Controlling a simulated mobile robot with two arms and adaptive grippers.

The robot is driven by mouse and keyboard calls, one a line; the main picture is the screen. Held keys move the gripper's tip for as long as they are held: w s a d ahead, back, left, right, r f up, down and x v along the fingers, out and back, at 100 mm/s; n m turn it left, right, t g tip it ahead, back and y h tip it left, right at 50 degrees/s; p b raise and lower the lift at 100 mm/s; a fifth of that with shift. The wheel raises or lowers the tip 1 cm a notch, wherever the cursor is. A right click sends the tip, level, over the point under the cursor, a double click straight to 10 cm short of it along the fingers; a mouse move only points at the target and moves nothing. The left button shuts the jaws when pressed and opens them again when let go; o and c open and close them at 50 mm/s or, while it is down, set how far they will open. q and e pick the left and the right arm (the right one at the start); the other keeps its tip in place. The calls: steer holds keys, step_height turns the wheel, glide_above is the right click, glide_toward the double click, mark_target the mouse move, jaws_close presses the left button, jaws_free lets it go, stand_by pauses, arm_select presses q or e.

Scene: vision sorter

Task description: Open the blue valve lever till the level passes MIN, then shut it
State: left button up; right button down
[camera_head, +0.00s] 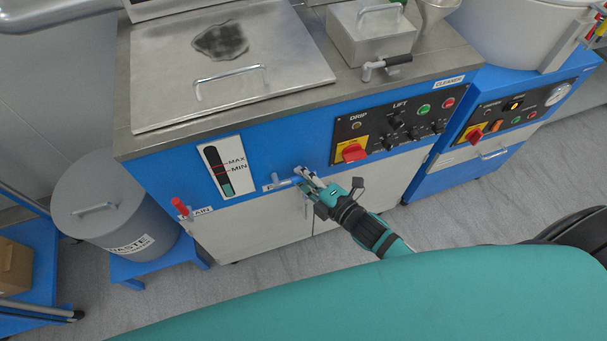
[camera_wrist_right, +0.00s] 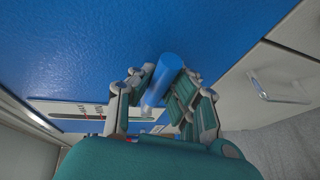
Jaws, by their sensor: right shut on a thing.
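My right gripper (camera_head: 308,181) is at the blue front panel of the machine, right of the level gauge. In the right wrist view the blue valve lever (camera_wrist_right: 168,72) lies between the fingers of the right gripper (camera_wrist_right: 156,92), which are shut on it. In the head view the gripper mostly hides the lever. The gauge (camera_head: 219,171) is a dark slot on a white plate with red MAX and MIN marks. Its green liquid (camera_head: 227,188) stands below the MIN mark. My left gripper is not in view.
A red lever (camera_head: 180,206) marked as a drain is at the panel's lower left. A red switch (camera_head: 353,152) and several knobs are to the right. A grey waste bin (camera_head: 116,205) stands at left. A closed metal lid (camera_head: 228,85) is on top.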

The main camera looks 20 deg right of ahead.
steer(key=shift+w+r, duration=0.1)
steer(key=shift+r, duration=0.15)
